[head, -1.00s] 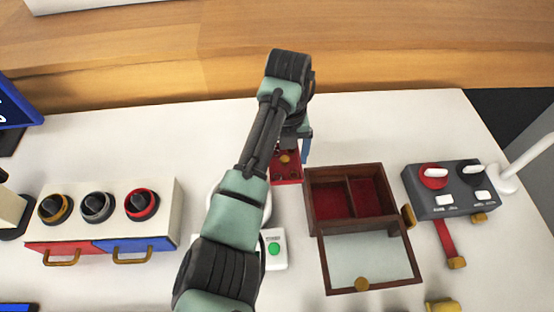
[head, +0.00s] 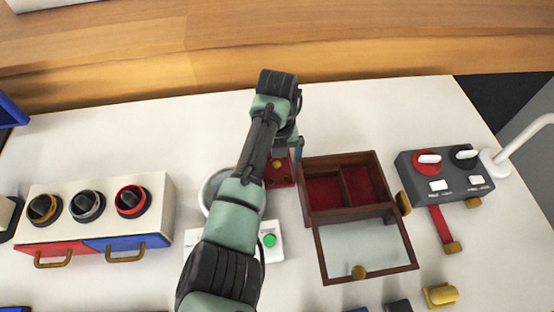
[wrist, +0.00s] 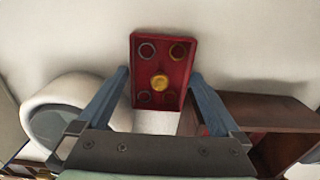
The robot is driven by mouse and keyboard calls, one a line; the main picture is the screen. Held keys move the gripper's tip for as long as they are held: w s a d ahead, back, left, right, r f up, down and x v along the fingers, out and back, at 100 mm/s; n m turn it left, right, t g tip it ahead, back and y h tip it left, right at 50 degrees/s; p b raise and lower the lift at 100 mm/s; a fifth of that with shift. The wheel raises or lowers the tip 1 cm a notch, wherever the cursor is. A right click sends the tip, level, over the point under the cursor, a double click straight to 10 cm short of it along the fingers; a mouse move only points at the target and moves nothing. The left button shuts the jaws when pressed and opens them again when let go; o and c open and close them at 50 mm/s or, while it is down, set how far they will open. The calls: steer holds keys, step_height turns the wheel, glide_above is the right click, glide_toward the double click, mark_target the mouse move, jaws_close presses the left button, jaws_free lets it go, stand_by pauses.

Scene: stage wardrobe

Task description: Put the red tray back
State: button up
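The red tray (wrist: 148,108) lies on the white table, with a gold knob in its middle and several ring-like items around it. In the head view the tray (head: 284,181) is partly hidden by my arm, just left of the wooden box. My gripper (wrist: 161,74) is open above the tray, one blue finger on either side of it in the wrist view; I cannot tell whether they touch it. The wooden box (head: 308,193) stands open, its two red-lined compartments looking empty. Its glass lid (head: 355,245) is folded toward the front.
A round white-rimmed dish (wrist: 112,118) is close left of the tray. A white box with a green button (head: 269,241) lies in front. A dial unit with drawers (head: 95,232) stands left, a dark control box (head: 445,175) right. The table behind the tray is clear.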

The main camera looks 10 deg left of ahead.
mark_target(278, 163)
steer(key=shift+r, duration=0.1)
step_height(278, 163, up, 12)
steer(key=p, duration=0.1)
stand_by(0.4)
steer(key=shift+r, duration=0.15)
